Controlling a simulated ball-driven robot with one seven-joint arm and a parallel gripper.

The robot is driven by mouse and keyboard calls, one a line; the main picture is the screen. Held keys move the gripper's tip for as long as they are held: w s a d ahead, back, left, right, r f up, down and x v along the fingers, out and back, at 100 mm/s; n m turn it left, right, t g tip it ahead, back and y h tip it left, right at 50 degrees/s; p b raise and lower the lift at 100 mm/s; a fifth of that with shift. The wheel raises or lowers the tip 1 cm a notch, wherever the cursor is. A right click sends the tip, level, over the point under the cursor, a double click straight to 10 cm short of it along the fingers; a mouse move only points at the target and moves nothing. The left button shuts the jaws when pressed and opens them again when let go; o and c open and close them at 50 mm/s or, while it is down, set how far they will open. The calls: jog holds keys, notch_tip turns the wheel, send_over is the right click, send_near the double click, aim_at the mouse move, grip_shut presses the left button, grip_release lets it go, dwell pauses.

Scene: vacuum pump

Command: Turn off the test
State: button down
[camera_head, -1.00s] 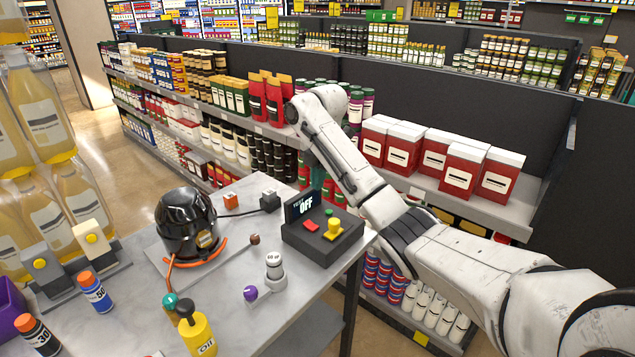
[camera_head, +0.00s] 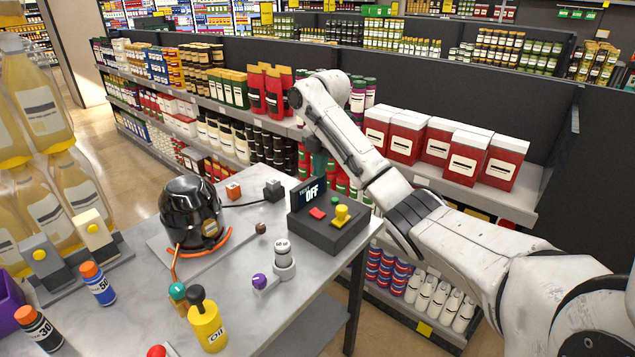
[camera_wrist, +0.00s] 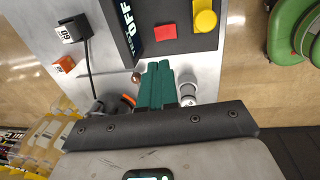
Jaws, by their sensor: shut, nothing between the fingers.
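The dark control box (camera_head: 327,236) stands at the right end of the table. Its upright display (camera_head: 308,198) reads "OFF" below smaller lettering. On top are a red button (camera_head: 317,213), a yellow knob (camera_head: 341,215) and a small green button (camera_head: 335,201). In the wrist view the display (camera_wrist: 126,22), red button (camera_wrist: 165,32) and yellow knob (camera_wrist: 205,20) show at the top. My gripper (camera_wrist: 159,66) has its teal fingers together and empty, pointing toward the box. It appears apart from the buttons. In the head view my arm largely hides it.
The black vacuum pump (camera_head: 191,212) with an orange hose sits left of the box. A white-capped cylinder (camera_head: 283,260), a yellow oil bottle (camera_head: 207,327) and two small bottles stand nearer the front. Stocked shelves (camera_head: 515,205) stand beyond the table.

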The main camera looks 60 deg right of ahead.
aim_at(319, 214)
jog(key=f, duration=0.4)
jog(key=w+f+p, duration=0.1)
jog(key=f, duration=0.6)
jog(key=shift+w+d+f+p, duration=0.15)
jog(key=shift+f+p, duration=0.15)
jog(key=shift+p, duration=0.1)
jog(key=shift+f, duration=0.5)
jog(key=shift+w+f, duration=0.2)
jog(key=shift+f, duration=0.15)
jog(key=shift+r, duration=0.15)
jog(key=shift+s, duration=0.25)
jog(key=shift+s+a+p, duration=0.2)
jog(key=shift+s+p, duration=0.45)
jog(key=shift+p, duration=0.3)
